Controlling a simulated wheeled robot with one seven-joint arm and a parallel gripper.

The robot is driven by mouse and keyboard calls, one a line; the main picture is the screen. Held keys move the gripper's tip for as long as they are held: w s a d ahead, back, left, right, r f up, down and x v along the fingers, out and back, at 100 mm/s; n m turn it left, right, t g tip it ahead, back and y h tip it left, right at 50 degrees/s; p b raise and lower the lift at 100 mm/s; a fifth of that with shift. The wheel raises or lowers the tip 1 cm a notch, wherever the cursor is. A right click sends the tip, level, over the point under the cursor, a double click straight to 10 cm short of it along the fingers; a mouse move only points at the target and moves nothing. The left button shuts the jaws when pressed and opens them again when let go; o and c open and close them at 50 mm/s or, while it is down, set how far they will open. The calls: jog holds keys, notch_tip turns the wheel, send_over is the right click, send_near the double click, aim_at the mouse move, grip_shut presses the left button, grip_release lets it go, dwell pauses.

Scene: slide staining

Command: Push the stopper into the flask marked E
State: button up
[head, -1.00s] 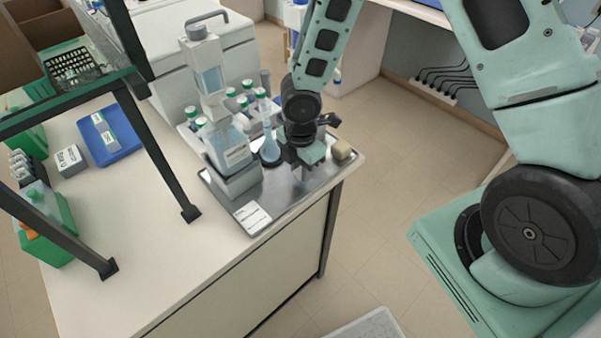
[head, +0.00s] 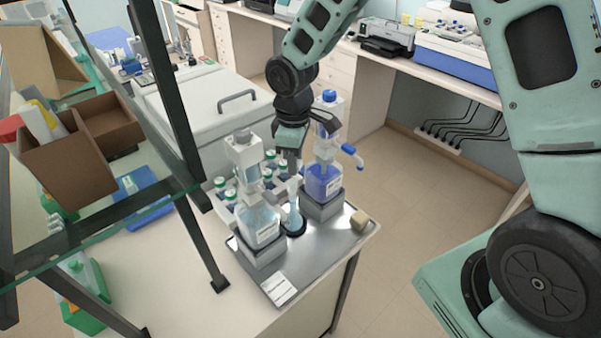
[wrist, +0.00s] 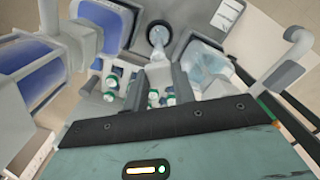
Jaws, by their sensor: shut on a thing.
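A slim flask (head: 292,212) with pale blue liquid stands upright in a dark ring on the grey metal tray (head: 322,246). It also shows in the wrist view (wrist: 158,38), just beyond my fingertips. I cannot read a letter on it. My gripper (head: 290,166) points down above the flask's neck, between two dispenser bottles.
A dispenser bottle with pale liquid (head: 259,224) stands left of the flask. One with blue-violet liquid (head: 323,180) stands close on the right, its spout sticking out. Several green-capped bottles (head: 229,196) are behind.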

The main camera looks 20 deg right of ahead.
jog(key=shift+w+a+r+m, duration=0.25)
jog(key=shift+w+r+m, duration=0.25)
jog(key=shift+r, duration=0.15)
jog(key=shift+f+b, duration=2.1)
jog(key=shift+f, duration=0.7)
jog(key=shift+f+b, duration=0.35)
jog(key=shift+f, duration=0.4)
jog(key=o, duration=1.5)
jog(key=shift+r+p, duration=2.45)
jog(key=shift+r, duration=0.65)
